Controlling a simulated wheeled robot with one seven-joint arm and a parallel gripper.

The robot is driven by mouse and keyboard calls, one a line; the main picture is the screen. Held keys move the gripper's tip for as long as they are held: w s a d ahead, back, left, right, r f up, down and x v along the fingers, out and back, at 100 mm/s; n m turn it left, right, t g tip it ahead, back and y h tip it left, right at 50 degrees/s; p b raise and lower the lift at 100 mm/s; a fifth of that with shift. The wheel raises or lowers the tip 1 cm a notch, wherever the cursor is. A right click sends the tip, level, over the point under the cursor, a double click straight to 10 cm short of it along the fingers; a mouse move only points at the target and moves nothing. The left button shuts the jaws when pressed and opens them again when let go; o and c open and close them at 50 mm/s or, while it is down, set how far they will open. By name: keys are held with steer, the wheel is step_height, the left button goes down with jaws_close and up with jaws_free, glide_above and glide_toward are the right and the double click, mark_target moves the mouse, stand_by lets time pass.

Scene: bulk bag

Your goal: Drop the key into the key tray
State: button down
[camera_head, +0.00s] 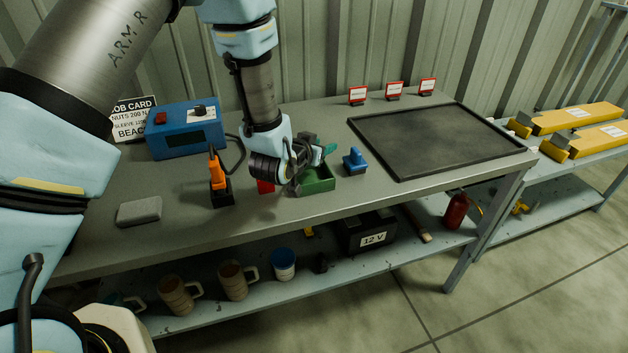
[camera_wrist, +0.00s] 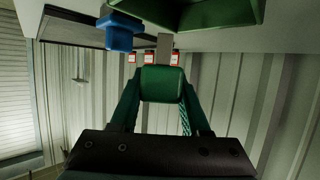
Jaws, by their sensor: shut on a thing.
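The key (camera_wrist: 162,84) has a green block-like head and a grey shaft that points to the top of the wrist view. My gripper (camera_wrist: 162,95) is shut on the key's head, with one finger on each side. In the head view my gripper (camera_head: 322,150) is over the back part of a small open green tray (camera_head: 320,185) near the bench's front edge, seemingly a little above it. The tray (camera_wrist: 200,10) also shows at the top of the wrist view, beyond the shaft. My wrist hides part of the tray's left side.
A blue handled block (camera_head: 355,162) stands just right of the tray. A red item (camera_head: 265,186) and an orange-handled tool (camera_head: 219,180) are to the left. A blue box (camera_head: 185,130) is farther back. A dark mat (camera_head: 435,140) lies at the right.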

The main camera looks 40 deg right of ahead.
steer(key=shift+c, duration=1.5)
jaws_free()
steer(key=b+v, duration=0.4)
steer(key=v, duration=0.7)
